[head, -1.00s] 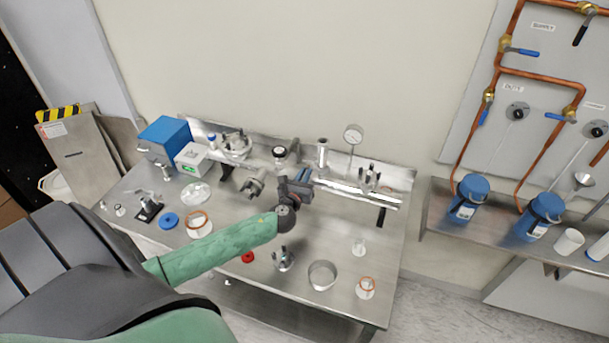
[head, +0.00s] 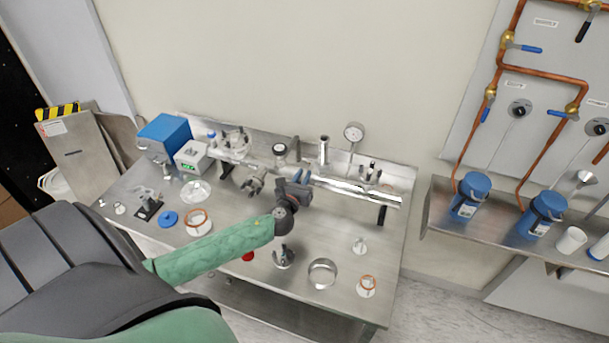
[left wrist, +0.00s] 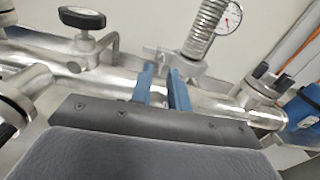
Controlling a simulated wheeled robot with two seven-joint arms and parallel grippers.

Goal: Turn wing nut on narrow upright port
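The narrow upright port shows in the head view as a thin upright metal tube (head: 323,150) on the horizontal manifold. In the left wrist view it is a ribbed metal tube (left wrist: 205,32) with a clamp (left wrist: 182,64) around its base. The wing nut is not clearly made out; it seems to lie at the clamp's left end, near my fingertips. My left gripper (head: 300,177) is over the manifold, just below the port in the head view. Its two blue fingers (left wrist: 162,74) stand a little apart, with bare metal visible between them. My right gripper is not in view.
A black-knobbed valve (left wrist: 82,17) is to the left and another clamped port (head: 369,170) to the right. Rings and flanges, including a metal ring (head: 322,273), lie on the steel table's front.

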